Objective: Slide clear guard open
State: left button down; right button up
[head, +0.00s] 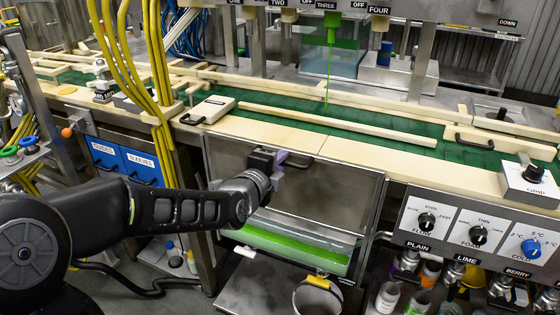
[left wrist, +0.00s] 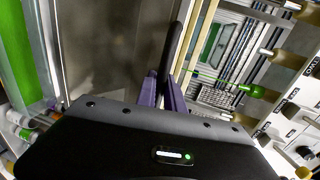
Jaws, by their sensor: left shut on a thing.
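A wide grey, smoky panel (head: 335,185) in a metal frame stands below the front edge of the conveyor. I take it to be the clear guard, though I cannot tell surely how see-through it is. It also fills the middle left of the left wrist view (left wrist: 115,50). My left gripper (head: 280,160) is at the panel's upper left part. In the left wrist view its purple fingers (left wrist: 162,92) are shut on a dark upright handle bar (left wrist: 181,38). My right gripper is not in view.
A trough of green liquid (head: 295,245) sits below the panel, with a bucket (head: 317,298) underneath. The green conveyor (head: 350,140) with wooden rails runs above. Knob panels (head: 480,235) stand to the right, blue drawers (head: 140,165) to the left. Yellow hoses (head: 160,70) hang near my left arm.

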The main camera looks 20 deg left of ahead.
pick_arm(q)
jog(key=c, duration=1.5)
grip_release()
jog(key=shift+r, duration=0.1)
jog(key=shift+o, duration=0.2)
jog(key=shift+s, duration=0.1)
jog(key=v, duration=0.7)
jog(key=shift+s, duration=0.35)
